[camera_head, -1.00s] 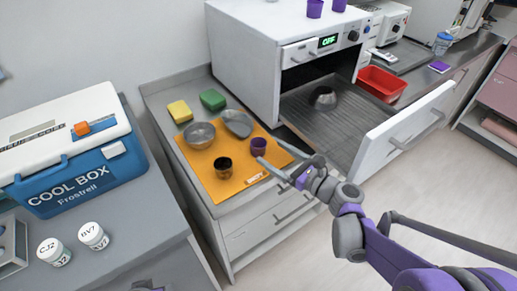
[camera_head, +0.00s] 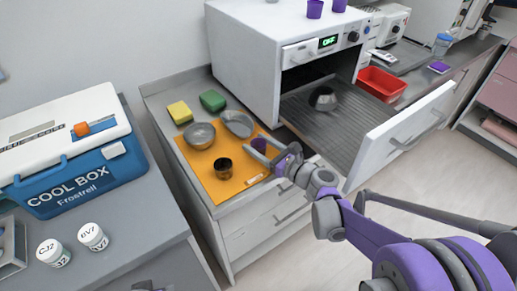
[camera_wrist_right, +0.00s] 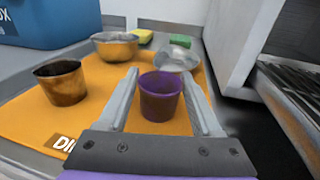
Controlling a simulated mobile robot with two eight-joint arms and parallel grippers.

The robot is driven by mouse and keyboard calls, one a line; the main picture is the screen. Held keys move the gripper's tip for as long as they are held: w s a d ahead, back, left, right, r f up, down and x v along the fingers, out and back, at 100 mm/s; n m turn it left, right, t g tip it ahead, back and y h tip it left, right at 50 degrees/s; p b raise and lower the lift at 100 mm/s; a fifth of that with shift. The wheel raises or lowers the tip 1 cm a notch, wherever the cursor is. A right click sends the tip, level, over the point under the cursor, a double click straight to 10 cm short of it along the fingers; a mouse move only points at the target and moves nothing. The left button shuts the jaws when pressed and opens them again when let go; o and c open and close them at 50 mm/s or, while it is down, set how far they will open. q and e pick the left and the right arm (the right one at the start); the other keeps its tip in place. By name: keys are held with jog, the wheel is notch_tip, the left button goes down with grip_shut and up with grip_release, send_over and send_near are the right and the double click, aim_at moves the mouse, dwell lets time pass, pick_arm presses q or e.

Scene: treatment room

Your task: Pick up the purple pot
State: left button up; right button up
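The purple pot (camera_head: 259,145) stands upright on the orange mat (camera_head: 206,180), partly covered by my right gripper in the head view. In the right wrist view the pot (camera_wrist_right: 160,97) stands between the two fingers of my right gripper (camera_wrist_right: 164,82). The right gripper (camera_head: 262,150) is open, with a finger on each side of the pot and a visible gap to the pot.
A brown pot (camera_head: 223,168), a metal bowl (camera_head: 200,135) and a grey dish (camera_head: 238,124) share the mat. Yellow (camera_head: 180,112) and green (camera_head: 212,100) sponges lie behind. The oven (camera_head: 285,60) has its door (camera_head: 405,135) open at right, close to my right arm.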

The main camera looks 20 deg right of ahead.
jog(key=c, duration=0.8)
